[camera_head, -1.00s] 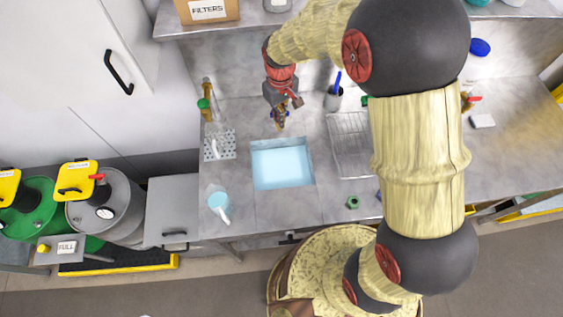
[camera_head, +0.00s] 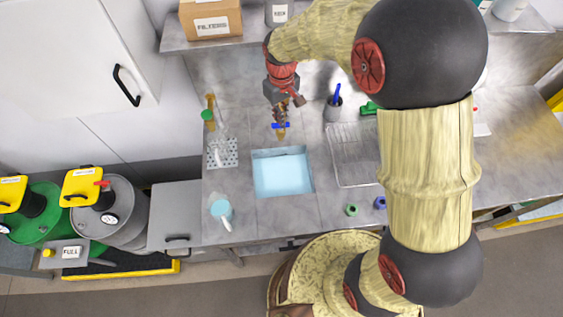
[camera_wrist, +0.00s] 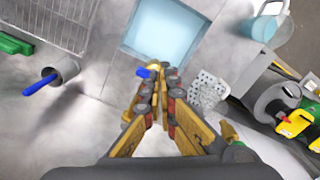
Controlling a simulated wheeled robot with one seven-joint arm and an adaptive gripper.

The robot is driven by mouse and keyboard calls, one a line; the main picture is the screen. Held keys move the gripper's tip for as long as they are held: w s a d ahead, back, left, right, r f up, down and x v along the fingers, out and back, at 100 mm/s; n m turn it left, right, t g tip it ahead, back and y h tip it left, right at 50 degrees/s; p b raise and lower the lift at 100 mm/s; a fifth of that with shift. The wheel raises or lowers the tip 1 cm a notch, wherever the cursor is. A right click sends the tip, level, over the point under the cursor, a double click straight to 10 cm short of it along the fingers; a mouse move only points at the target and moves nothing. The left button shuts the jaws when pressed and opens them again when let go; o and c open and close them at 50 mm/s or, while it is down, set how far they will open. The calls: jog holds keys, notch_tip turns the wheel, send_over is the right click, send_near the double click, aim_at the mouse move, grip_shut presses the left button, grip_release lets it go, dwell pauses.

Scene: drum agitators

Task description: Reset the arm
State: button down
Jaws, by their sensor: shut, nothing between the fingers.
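My gripper (camera_head: 281,124) is above the grey bench, just behind the light-blue sink basin (camera_head: 283,176). In the wrist view its yellow fingers (camera_wrist: 155,72) are together at the tips and hold nothing. A blue piece shows at the fingertips in both views; I cannot tell whether it is part of the gripper. The basin also shows beyond the fingertips in the wrist view (camera_wrist: 165,30).
A grey cup with a blue handle (camera_head: 334,102) and a wire rack (camera_head: 352,160) stand right of the gripper. A perforated holder (camera_head: 222,153) and a blue-topped jug (camera_head: 221,210) are left. A shelf with a filters box (camera_head: 210,18) is behind. Drums (camera_head: 115,215) stand lower left.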

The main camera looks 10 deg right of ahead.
dwell(0.3)
jog(key=s+d+m+t+b, duration=0.2)
jog(key=s+d+b, duration=0.2)
jog(key=s+b, duration=0.3)
jog(key=s+d+f+m+t+b, duration=0.1)
jog(key=s+d+b, duration=0.3)
jog(key=s+b, duration=0.4)
jog(key=s+d+m+t+b, duration=0.2)
jog(key=s+d+m+b, duration=0.1)
jog(key=s+b, duration=0.5)
jog(key=shift+d+f+t, duration=0.2)
jog(key=shift+d+t, duration=0.1)
jog(key=shift+d, duration=0.5)
